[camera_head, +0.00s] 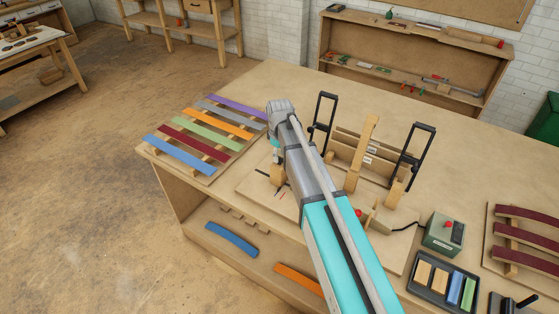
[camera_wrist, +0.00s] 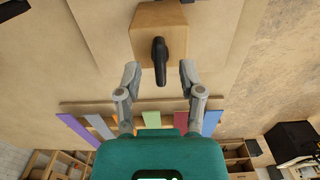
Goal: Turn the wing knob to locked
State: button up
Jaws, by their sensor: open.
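The black wing knob (camera_wrist: 159,58) sits on the face of a wooden block (camera_wrist: 172,16) in the wrist view. Its long wing points down the picture, toward my gripper. My gripper (camera_wrist: 159,74) is open, with one grey finger to the left of the knob and one to the right. A gap shows between the knob and each finger. In the head view my arm covers most of this spot, and the knob cannot be made out there. I see no readable locked mark.
The workbench (camera_head: 450,185) holds a wooden press with two black lever clamps (camera_head: 321,118) right of my arm. A rack of coloured strips (camera_head: 205,140) lies to the left. A green box (camera_head: 443,233) and a dark tray (camera_head: 417,292) are at the right front.

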jog(key=shift+f, duration=0.45)
grip_shut()
